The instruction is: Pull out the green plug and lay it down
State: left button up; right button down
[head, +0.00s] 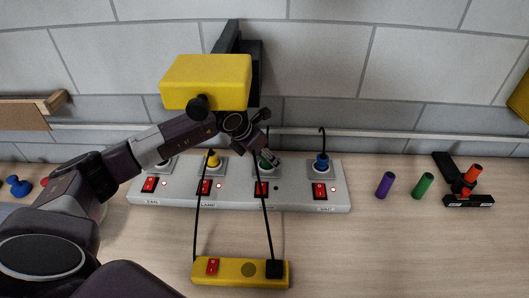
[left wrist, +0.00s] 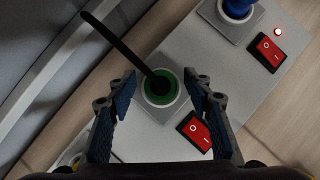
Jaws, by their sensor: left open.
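The green plug (left wrist: 158,88) sits in a socket of the grey power strip (head: 336,172). Its black cord rises from its top toward the wall. In the head view the green plug (head: 268,159) is partly hidden by my left gripper (head: 268,154). In the left wrist view my left gripper (left wrist: 163,86) is open, with one finger on each side of the green plug. Gaps show between both fingers and the plug. A red switch (left wrist: 194,131) is beside this socket. My right gripper is not in view.
A blue plug (head: 322,162) and a yellow plug (head: 211,160) stand in neighbouring sockets. A yellow strip (head: 231,270) with cords lies in front. Purple (head: 385,185) and green (head: 423,186) cylinders and a black stand (head: 468,200) are at right. Bare table lies front right.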

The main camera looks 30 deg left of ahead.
pick_arm(q)
grip_shut()
jog(key=shift+r, duration=0.1)
dwell(0.5)
jog(key=shift+r+p, duration=0.55)
jog(key=shift+r, duration=1.05)
